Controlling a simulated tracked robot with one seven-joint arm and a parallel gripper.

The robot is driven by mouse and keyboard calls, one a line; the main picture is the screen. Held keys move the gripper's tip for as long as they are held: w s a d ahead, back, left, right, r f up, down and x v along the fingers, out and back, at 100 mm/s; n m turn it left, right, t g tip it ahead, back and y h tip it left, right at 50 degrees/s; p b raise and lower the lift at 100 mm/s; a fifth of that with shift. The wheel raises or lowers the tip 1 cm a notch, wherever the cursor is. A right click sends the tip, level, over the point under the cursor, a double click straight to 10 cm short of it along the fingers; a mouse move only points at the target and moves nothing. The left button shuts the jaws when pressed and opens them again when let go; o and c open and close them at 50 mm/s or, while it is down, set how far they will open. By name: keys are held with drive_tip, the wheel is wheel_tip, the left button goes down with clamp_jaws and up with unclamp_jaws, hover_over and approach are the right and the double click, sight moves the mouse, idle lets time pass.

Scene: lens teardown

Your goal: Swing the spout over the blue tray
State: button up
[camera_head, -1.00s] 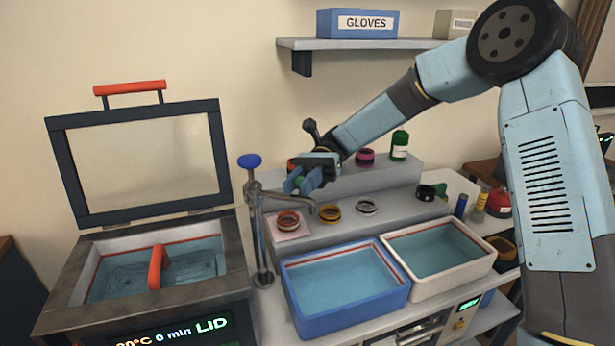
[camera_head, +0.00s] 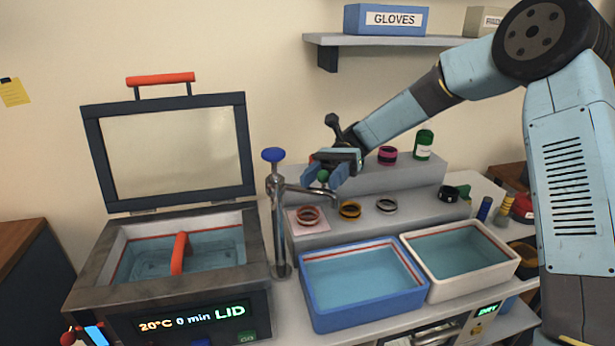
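The metal tap (camera_head: 279,230) with a blue knob (camera_head: 273,154) stands between the lidded bath and the trays. Its spout (camera_head: 305,188) reaches right, and its bent tip shows above and behind the blue tray (camera_head: 365,308) in the picture. The blue tray holds clear liquid. My gripper (camera_head: 324,178) is just above the spout's tip, with its blue fingers apart. A small green ball (camera_head: 323,176) shows between the fingers. I cannot tell whether the fingers touch it or whether it belongs to the spout.
The lidded bath (camera_head: 90,275) stands left with its lid (camera_head: 170,150) raised. A white tray (camera_head: 470,284) adjoins the blue tray on the right. Several rings, including a copper one (camera_head: 308,215), sit on the grey step (camera_head: 420,212) behind. A shelf (camera_head: 390,40) hangs above.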

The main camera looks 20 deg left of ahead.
drive_tip(key=shift+w, duration=0.15)
drive_tip(key=w+d, duration=0.2)
drive_tip(key=w, duration=1.1)
drive_tip(key=shift+w, duration=0.25)
drive_tip(key=shift+d, duration=0.1)
drive_tip(key=shift+s, duration=0.1)
